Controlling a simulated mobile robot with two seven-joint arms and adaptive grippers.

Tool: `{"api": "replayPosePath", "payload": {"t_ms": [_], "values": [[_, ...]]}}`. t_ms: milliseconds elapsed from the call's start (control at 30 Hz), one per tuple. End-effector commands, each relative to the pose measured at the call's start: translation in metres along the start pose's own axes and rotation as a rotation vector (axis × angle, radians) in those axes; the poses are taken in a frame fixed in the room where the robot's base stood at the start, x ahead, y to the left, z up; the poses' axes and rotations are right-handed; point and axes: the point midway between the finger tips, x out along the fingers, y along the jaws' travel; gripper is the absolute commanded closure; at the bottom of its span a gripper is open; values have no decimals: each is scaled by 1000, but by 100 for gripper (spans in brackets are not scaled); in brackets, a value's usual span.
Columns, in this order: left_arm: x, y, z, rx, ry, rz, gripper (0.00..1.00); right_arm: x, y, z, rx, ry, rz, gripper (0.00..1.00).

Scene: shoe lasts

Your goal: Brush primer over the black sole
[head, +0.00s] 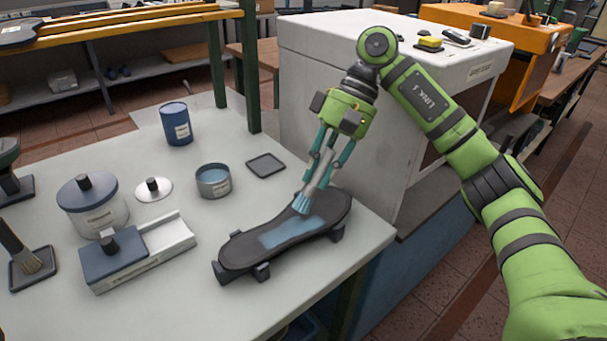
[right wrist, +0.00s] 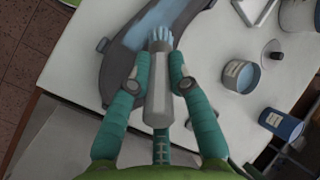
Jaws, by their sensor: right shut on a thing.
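The black sole (head: 331,214) lies bottom up on a dark stand near the table's right edge, and it also shows in the right wrist view (right wrist: 116,72). A light blue wet-looking patch of primer (head: 285,234) covers part of its middle. My right gripper (head: 321,172) is shut on a brush with a grey handle (right wrist: 158,98) and blue bristles (head: 302,204). The bristles are at the sole, at the upper right end of the blue patch; whether they touch is hard to tell. An open tin of blue primer (head: 213,181) stands behind the sole. My left gripper is not in view.
A small dark tray (head: 265,165), a blue can (head: 176,124) and a round lid with a black knob (head: 153,189) stand behind. A lidded jar (head: 93,206), a long box (head: 137,253) and another brush (head: 22,252) are at left. A white cabinet (head: 330,100) stands behind the table.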

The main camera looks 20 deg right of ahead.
Motion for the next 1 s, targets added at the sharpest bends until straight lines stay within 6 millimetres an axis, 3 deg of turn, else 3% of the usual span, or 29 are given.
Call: {"api": "replayPosePath", "payload": {"t_ms": [33,1000], "values": [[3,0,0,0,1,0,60,-14,11,-2,46,36,-19,100],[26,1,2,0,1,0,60,26,-27,10,51,20,-19,100]]}}
